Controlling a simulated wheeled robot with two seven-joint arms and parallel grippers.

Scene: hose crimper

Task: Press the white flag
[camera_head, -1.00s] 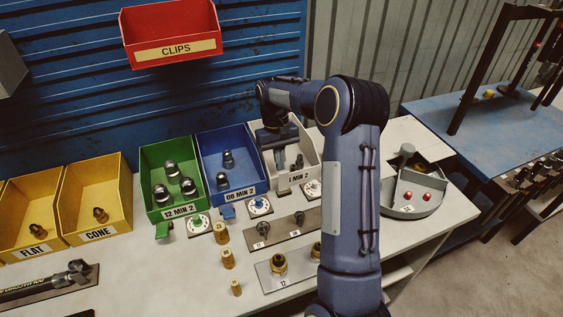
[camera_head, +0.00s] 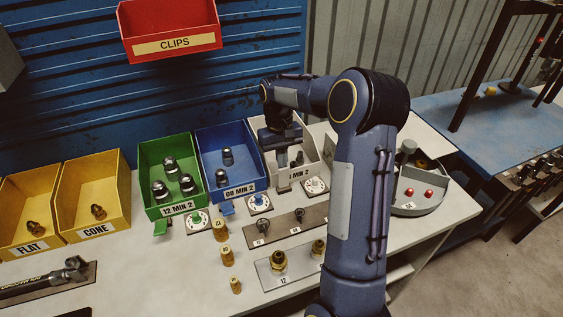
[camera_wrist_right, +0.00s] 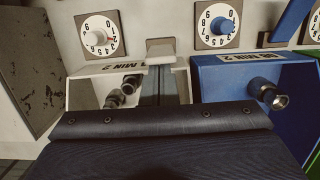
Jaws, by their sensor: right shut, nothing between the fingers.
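The white flag (camera_wrist_right: 160,48) is a small pale tab at the front of the white bin (camera_wrist_right: 82,92), between two dials in the right wrist view. In the head view my right gripper (camera_head: 283,178) points down at the front of the white bin, whose label is partly covered. It is shut and empty. Its narrow grey fingers (camera_wrist_right: 160,75) end at the flag in the wrist view; I cannot tell whether they touch it. The gripper and arm hide most of the flag in the head view. My left gripper is not in view.
The blue bin (camera_head: 210,140) with a blue flag (camera_head: 227,209) and the green bin (camera_head: 150,153) with a green flag (camera_head: 160,229) stand to the left. Dials, brass fittings (camera_head: 227,256) and plates crowd the bench front. A grey tray (camera_head: 432,208) lies right.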

